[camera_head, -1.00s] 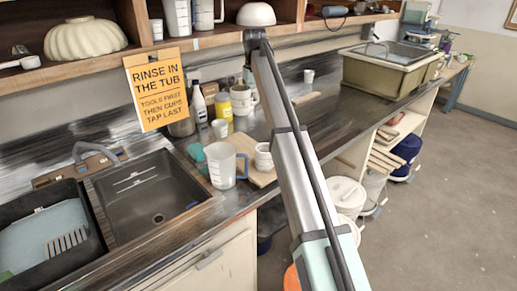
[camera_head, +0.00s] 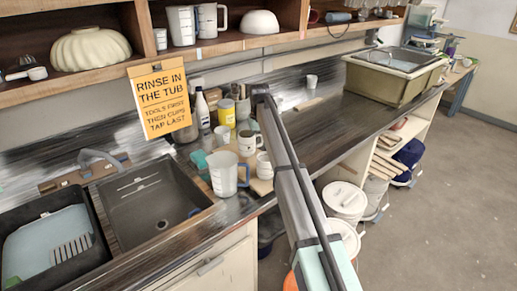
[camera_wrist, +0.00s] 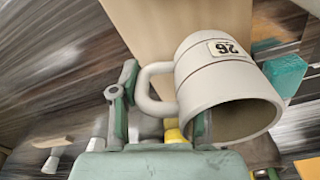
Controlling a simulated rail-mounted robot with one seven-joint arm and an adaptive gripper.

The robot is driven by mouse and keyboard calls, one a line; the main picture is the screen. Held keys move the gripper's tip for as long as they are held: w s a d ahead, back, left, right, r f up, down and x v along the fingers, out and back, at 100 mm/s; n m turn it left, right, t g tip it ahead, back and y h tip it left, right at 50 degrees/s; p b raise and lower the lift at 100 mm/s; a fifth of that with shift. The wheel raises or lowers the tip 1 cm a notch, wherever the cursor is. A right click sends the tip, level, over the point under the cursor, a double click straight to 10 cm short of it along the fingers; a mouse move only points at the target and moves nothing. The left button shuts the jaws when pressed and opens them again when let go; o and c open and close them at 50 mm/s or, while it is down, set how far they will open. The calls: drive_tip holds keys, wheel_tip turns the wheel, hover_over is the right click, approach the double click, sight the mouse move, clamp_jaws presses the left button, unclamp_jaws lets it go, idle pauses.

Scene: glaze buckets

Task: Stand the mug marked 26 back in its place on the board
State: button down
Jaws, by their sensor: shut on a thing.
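The pale mug marked 26 (camera_wrist: 215,75) fills the middle of the wrist view. Its number label appears upside down there, with its open mouth toward the lower right. My gripper (camera_wrist: 160,120) is shut on its handle, with a green-padded finger on each side. In the head view a pale mug (camera_head: 247,144), apparently the same one, shows beside my arm above the counter clutter; its label is not readable there. A wooden board (camera_head: 262,186) lies below it on the counter, and tan wood (camera_wrist: 150,25) shows behind the mug in the wrist view. My fingers are hidden in the head view.
A clear jug (camera_head: 225,175) and a white cup (camera_head: 264,166) stand close by. A yellow jar (camera_head: 226,113), a dark bottle (camera_head: 202,108) and a teal item (camera_head: 199,159) crowd the left. The sink (camera_head: 155,205) is further left. The counter right of my arm is mostly clear.

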sight(259, 145)
drive_tip(key=shift+f+p, duration=0.6)
drive_tip(key=shift+f, duration=1.65)
drive_tip(key=c, duration=0.6)
unclamp_jaws()
drive_tip(key=shift+f, duration=0.1)
drive_tip(key=shift+o, duration=0.2)
drive_tip(key=r+b, duration=0.1)
drive_tip(key=r, duration=0.3)
drive_tip(key=r+b, duration=0.1)
drive_tip(key=r, duration=0.3)
drive_tip(key=s+r+b, duration=0.1)
drive_tip(key=r, duration=0.3)
drive_tip(key=shift+d+r, duration=0.1)
drive_tip(key=shift+d, duration=0.05)
